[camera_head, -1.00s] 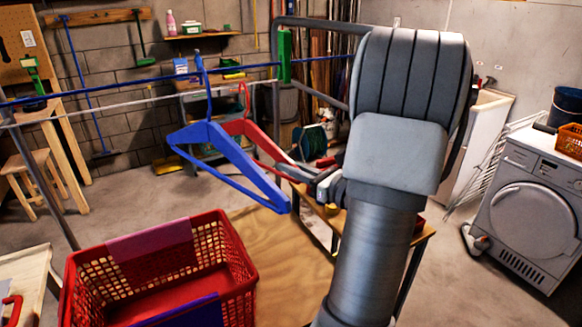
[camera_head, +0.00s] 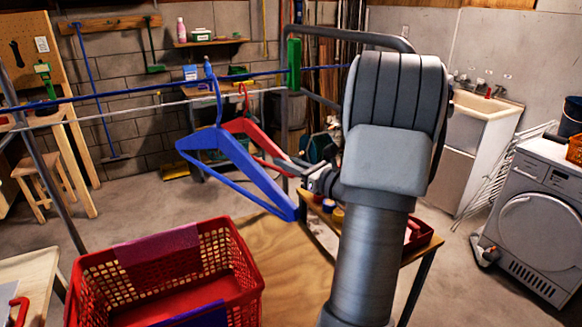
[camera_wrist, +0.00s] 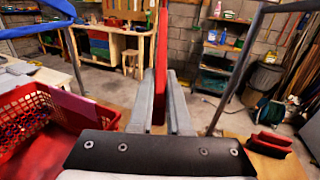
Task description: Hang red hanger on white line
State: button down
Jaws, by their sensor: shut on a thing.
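The red hanger (camera_head: 250,130) is in the head view behind the blue hanger, its hook upright at the white line (camera_head: 165,105). I cannot tell whether the hook is over the line or only beside it. My gripper (camera_head: 291,167) is shut on the red hanger's right arm. In the wrist view, the red hanger (camera_wrist: 161,65) stands as a narrow red strip between the two fingers of my gripper (camera_wrist: 163,100). The blue hanger (camera_head: 235,155) hangs from the blue line (camera_head: 130,91) and hides much of the red one.
A red basket (camera_head: 252,270) stands at the lower left, on a wooden table (camera_head: 275,255). A green clip (camera_head: 294,63) sits by the rack's metal frame (camera_head: 350,38). A washing machine (camera_head: 535,205) is at the right.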

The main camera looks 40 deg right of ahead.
jog(key=w+d+f+b, duration=0.2)
jog(key=w+f+b, duration=0.2)
jog(key=w, duration=0.5)
jog(key=shift+d, duration=0.15)
dwell(0.8)
jog(key=c, duration=0.8)
grip_release()
